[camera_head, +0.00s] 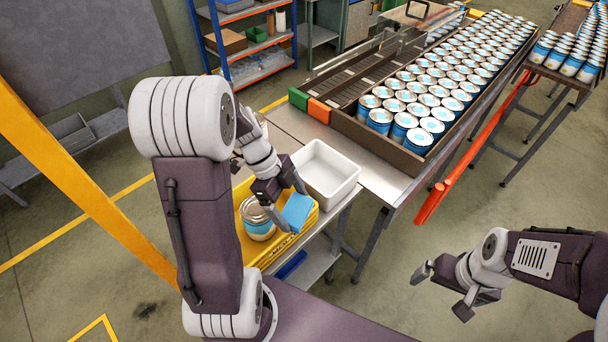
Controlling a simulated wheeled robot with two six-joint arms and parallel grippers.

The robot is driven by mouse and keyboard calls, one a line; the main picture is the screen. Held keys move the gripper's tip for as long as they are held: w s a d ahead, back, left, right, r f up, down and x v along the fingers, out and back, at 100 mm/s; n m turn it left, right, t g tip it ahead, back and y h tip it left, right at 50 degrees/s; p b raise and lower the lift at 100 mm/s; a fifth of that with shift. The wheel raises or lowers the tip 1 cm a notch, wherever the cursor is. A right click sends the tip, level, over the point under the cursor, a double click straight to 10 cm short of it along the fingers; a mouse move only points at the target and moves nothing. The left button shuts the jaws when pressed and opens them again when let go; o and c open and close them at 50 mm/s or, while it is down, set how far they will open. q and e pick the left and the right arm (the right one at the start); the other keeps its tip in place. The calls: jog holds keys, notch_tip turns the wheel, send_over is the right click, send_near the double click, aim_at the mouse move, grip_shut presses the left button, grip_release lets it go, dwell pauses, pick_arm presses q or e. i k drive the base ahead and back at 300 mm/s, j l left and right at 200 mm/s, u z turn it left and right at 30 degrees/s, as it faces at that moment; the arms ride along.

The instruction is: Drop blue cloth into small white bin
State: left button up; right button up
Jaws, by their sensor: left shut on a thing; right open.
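My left gripper (282,205) is shut on a blue cloth (298,211). It holds the cloth at the right edge of a yellow tray (304,229), just left of and in front of the small white bin (340,187). The bin is open at the top and looks empty. It stands on a metal side table. Whether the cloth touches the tray edge I cannot tell. My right gripper (438,292) is open and empty over the floor at the lower right, well away from the bin.
A can (257,220) stands in the yellow tray, close to my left gripper. Behind the bin, a metal bench (376,174) leads to a roller lane full of blue-and-white cans (420,137). An orange rail (432,203) runs along the right. Shelves stand at the back.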

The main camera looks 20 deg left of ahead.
aim_at(322, 184)
jog(key=i, duration=0.95)
jog(key=j+u, duration=0.05)
